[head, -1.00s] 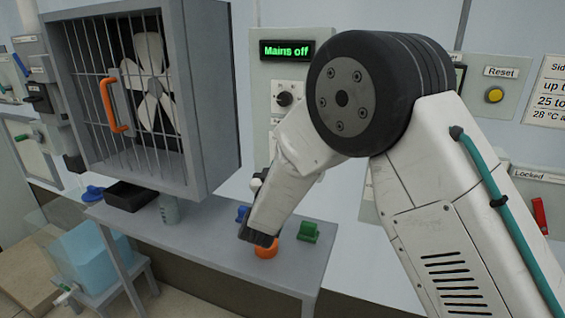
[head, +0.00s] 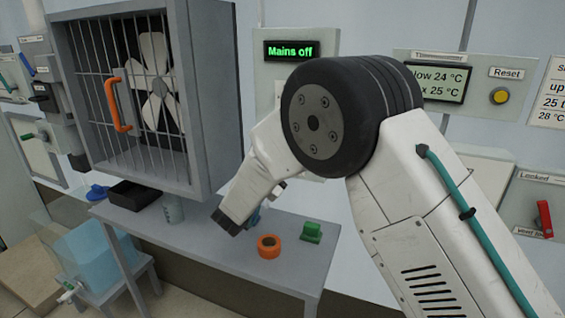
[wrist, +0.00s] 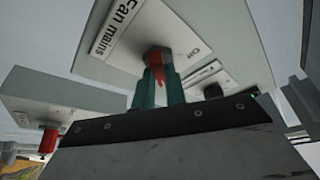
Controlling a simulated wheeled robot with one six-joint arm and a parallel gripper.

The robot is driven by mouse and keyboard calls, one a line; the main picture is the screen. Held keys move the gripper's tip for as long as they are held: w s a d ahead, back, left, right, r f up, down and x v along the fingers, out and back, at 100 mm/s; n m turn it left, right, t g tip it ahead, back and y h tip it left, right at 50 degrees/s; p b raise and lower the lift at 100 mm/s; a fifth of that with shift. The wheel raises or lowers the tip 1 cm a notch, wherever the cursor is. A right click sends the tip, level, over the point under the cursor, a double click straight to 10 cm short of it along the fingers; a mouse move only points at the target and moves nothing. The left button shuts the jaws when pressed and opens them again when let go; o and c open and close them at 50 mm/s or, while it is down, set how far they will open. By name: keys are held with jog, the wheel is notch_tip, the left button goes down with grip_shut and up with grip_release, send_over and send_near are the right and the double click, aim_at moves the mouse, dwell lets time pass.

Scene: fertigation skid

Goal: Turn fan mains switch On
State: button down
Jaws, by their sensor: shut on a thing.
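The fan mains switch (wrist: 158,58) has a red handle on a pale panel with the label "Fan mains" (wrist: 115,28) in the wrist view. My gripper (wrist: 161,84) has green fingers shut on the red handle, one on each side. In the head view a black display (head: 290,51) reads "Mains off" in green. My arm blocks the area below it there, so the switch and fingertips are hidden. The caged fan (head: 156,85) is at the left behind bars with an orange handle.
A grey bench (head: 215,242) below holds an orange ring (head: 268,246), a green block (head: 311,232) and a black tray (head: 134,194). A yellow reset button (head: 500,96) and a red lever (head: 544,219) are at the right. Another red knob (wrist: 48,141) is left of my gripper.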

jog(key=shift+m+g, duration=0.4)
jog(key=shift+m, duration=0.7)
jog(key=shift+h, duration=0.3)
jog(key=c, duration=1.4)
grip_release()
jog(key=shift+c, duration=0.2)
jog(key=v, duration=0.8)
jog(key=shift+w+r, duration=0.1)
